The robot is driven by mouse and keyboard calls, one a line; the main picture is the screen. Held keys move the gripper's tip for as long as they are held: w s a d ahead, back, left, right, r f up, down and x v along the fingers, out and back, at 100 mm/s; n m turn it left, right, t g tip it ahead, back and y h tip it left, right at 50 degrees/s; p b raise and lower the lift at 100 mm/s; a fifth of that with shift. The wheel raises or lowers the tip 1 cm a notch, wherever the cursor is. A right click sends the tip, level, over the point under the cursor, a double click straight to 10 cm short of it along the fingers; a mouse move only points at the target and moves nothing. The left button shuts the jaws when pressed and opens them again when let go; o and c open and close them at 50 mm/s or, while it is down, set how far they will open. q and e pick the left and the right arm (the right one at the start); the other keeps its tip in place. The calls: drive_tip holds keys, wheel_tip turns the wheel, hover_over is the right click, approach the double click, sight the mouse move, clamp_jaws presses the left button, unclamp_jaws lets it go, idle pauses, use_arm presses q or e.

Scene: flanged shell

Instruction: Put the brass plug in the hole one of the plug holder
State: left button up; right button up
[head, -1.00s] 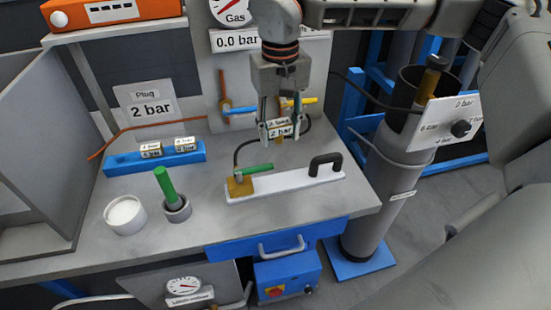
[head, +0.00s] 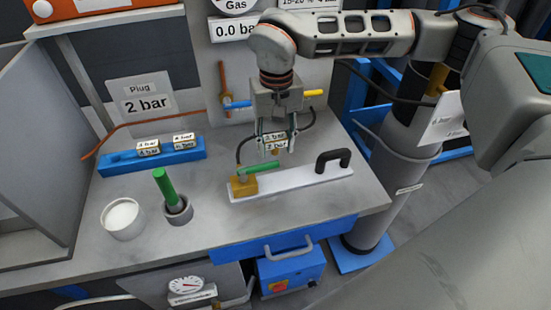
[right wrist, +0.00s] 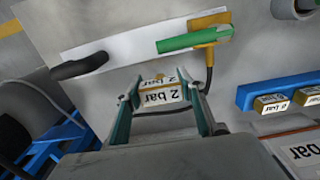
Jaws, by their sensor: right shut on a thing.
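My right gripper (head: 274,149) is shut on a brass plug with a white "2 bar" label (head: 273,137). The plug sits between the fingers in the right wrist view (right wrist: 160,94), held above the bench behind the white plate. The plug holder is a blue bar (head: 180,158) at the back left of the bench, left of my gripper. Two labelled plugs (head: 148,147) (head: 183,138) stand in its middle and right; its left end is bare. The holder also shows at the right of the right wrist view (right wrist: 243,97). My left gripper is not in view.
Below the gripper lies a white plate (head: 300,183) with a black handle (head: 335,158), brass block (head: 244,185) and green lever. A grey cup with a green rod (head: 165,187) and a white pot (head: 123,217) stand front left. A "2 bar" sign (head: 146,105) stands behind the holder.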

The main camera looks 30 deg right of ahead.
drive_tip(key=shift+f, duration=0.6)
wheel_tip(320, 180, down, 4)
drive_tip(key=shift+f, duration=0.1)
drive_tip(key=shift+f, duration=0.15)
drive_tip(key=o, duration=1.2)
